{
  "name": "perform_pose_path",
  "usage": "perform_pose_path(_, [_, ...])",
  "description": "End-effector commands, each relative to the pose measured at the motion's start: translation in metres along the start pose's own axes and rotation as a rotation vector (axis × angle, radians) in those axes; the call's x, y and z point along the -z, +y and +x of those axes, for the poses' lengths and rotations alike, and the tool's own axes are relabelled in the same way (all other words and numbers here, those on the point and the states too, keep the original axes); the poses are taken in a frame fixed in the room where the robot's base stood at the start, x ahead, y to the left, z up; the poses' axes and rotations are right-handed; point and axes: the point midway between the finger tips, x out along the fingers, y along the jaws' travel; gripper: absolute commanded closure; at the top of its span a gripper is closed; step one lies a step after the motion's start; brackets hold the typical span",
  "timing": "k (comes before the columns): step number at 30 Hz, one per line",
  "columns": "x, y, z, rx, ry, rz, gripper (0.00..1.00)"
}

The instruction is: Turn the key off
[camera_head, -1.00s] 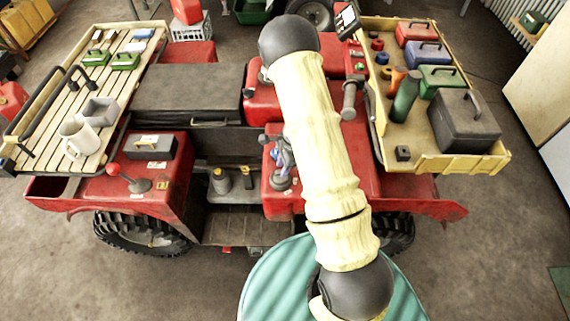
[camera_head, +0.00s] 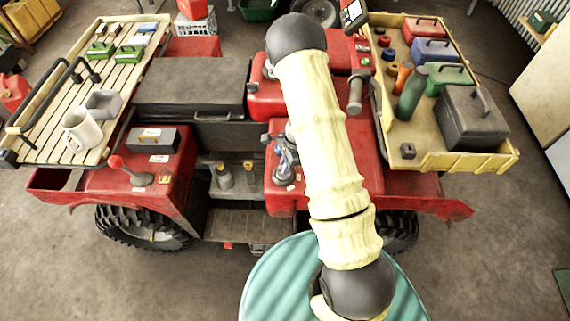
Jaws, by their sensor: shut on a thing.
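My arm rises from the bottom and bends at a dark elbow, its pale sleeve covering much of the red quad (camera_head: 175,180). My gripper (camera_head: 286,160) seems to show only in part, as grey pieces at the left edge of the sleeve over the quad's red bodywork. It looks closed at a small dark fitting there. The key itself cannot be made out; it is hidden by the gripper and sleeve, so its angle cannot be told.
The handlebar grip (camera_head: 355,93) stands just right of my arm. A slatted rack (camera_head: 50,110) with a white mug (camera_head: 80,130) is at the left. A yellow tray (camera_head: 440,160) with bottles and toolboxes is at the right. The footwell (camera_head: 235,225) is left of my arm.

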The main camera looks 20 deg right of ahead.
Motion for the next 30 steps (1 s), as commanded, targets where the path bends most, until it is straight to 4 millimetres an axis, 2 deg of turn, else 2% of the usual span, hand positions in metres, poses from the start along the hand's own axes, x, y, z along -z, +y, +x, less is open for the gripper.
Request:
perform_pose_path(9, [-0.0002, -0.0003, -0.0005, -0.087, -0.001, -0.339, 1.0])
perform_pose_path(20, [0.0001, 0.0002, -0.0001, -0.098, 0.0, -0.383, 1.0])
perform_pose_path(30, [0.0002, 0.0009, 0.0006, -0.194, -0.001, -0.749, 1.0])
